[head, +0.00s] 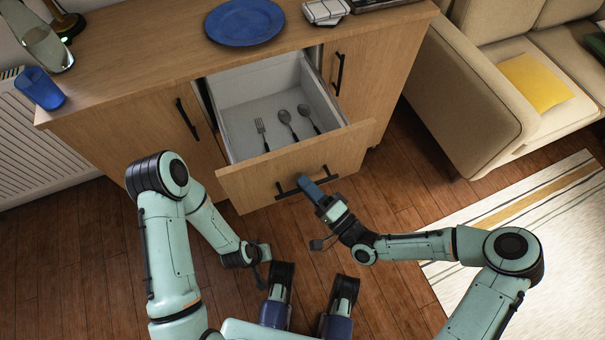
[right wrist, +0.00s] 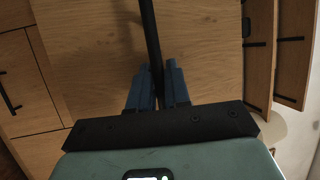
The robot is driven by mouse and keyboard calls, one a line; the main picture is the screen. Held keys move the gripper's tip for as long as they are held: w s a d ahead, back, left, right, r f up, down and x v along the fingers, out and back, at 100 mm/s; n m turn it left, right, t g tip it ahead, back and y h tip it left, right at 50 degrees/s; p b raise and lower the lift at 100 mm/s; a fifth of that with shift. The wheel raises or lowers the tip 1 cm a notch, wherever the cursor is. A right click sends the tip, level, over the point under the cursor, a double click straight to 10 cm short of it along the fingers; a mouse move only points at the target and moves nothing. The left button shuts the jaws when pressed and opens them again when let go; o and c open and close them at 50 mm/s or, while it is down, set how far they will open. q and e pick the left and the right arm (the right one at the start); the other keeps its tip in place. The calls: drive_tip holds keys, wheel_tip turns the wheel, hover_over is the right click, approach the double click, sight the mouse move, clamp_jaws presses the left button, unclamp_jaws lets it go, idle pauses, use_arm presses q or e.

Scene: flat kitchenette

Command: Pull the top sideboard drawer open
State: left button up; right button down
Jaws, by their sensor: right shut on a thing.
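The top sideboard drawer (head: 240,187) is pulled well out, showing its white interior. A fork (head: 261,130) and two spoons (head: 288,122) lie inside. Its black bar handle (head: 284,194) is on the wooden front. My right gripper (head: 307,184) is at the middle of this handle. In the right wrist view, the blue fingers (right wrist: 158,88) are shut on the dark bar (right wrist: 150,35), one on each side. My left gripper (head: 263,252) hangs low in front of the sideboard, away from the drawer; its finger opening is not clear.
A blue plate (head: 244,22), a blue cup (head: 40,89) and a glass vase (head: 38,38) stand on the sideboard top. Closed cupboard doors flank the drawer. A beige sofa (head: 470,105) and a striped rug (head: 545,235) are at the right. Wooden floor is clear in front.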

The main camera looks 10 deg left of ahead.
use_arm(q)
drive_tip(key=shift+s+d+r, duration=0.1)
drive_tip(key=shift+s, duration=0.05)
use_arm(e)
drive_tip(key=shift+s+d, duration=0.25)
drive_tip(key=shift+s, duration=0.05)
drive_tip(key=c, duration=1.4)
unclamp_jaws()
drive_tip(key=shift+c, duration=0.2)
